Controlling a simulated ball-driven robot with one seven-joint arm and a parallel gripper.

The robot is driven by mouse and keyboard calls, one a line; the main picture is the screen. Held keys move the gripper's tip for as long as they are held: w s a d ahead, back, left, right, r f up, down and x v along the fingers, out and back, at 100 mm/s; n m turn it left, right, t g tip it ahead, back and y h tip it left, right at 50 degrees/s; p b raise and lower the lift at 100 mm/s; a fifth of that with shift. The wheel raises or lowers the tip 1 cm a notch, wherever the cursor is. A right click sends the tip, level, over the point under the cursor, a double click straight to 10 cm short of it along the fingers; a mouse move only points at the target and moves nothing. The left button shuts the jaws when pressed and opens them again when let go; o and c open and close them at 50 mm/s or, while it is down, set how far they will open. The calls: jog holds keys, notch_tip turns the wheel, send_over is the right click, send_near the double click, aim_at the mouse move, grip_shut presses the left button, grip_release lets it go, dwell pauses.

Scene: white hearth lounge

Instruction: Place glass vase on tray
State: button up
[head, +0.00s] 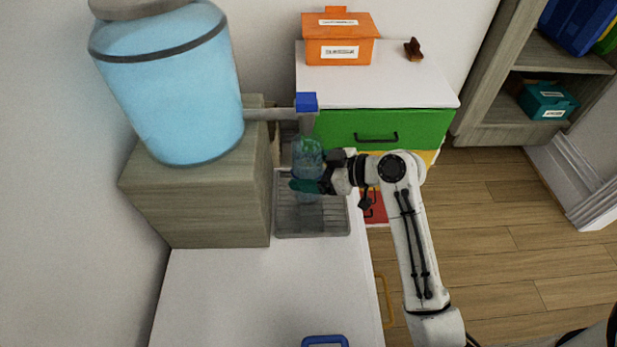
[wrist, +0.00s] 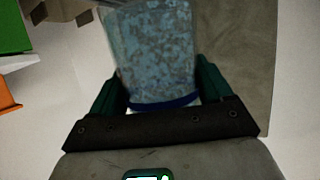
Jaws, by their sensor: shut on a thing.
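The glass vase (head: 309,158) is a see-through bluish vessel. My gripper (head: 307,170) is shut on it, with green fingers on either side of it. In the wrist view the vase (wrist: 152,48) fills the space between the fingers of my gripper (wrist: 158,82), and a dark blue band shows at its near end. The tray (head: 312,236) is a grey ribbed rectangle on the white counter. The vase shows over the far part of the tray, below the tap. I cannot tell whether it touches the tray. My gripper hides part of the vase.
A big blue water dispenser (head: 180,90) stands on a wooden block (head: 200,205) left of the tray. Its tap (head: 306,103) reaches out above the vase. An orange box (head: 340,48) sits on the white-topped drawer cabinet behind. The near counter (head: 250,295) is mostly clear.

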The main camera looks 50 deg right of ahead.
jog(key=shift+f, duration=1.7)
jog(key=shift+f, duration=0.15)
jog(key=o, duration=1.4)
jog(key=v, duration=1.2)
jog(key=shift+b, duration=0.3)
